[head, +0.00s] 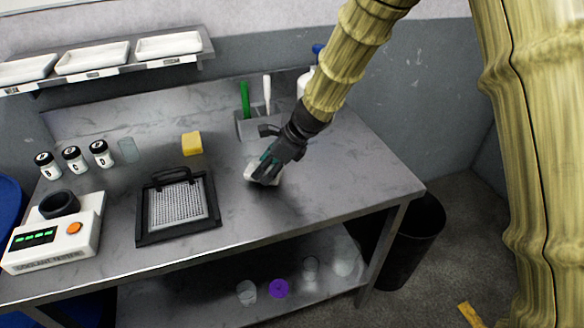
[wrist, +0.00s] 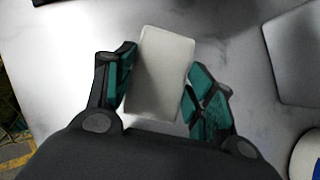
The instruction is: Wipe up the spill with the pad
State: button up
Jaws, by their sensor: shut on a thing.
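My gripper (head: 268,170) is over the right part of the metal table, its fingers around a pale white pad (head: 250,174). In the wrist view the pad (wrist: 162,75) is a light rectangular block between the teal fingers of my gripper (wrist: 160,90). The pad appears low, at or just above the tabletop; I cannot tell whether it touches. I cannot make out the spill clearly; the metal surface has only mottled grey marks.
A grey holder (head: 247,127) with brushes and a white bottle (head: 305,82) stand behind. The table's front right is clear.

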jog(key=shift+s+d+r+p, duration=0.1)
jog(key=shift+s+r+p, duration=0.1)
jog(key=shift+r, duration=0.45)
jog(key=shift+s+r+p, duration=0.15)
jog(key=shift+r+p, duration=0.05)
jog(key=shift+r, duration=0.4)
jog(key=shift+w+r+p, duration=0.25)
jog(key=shift+r+p, duration=0.35)
jog(key=shift+r, duration=0.3)
notch_tip(320, 180, up, 2)
jog(key=shift+s+p, duration=0.15)
jog(key=shift+p, duration=0.3)
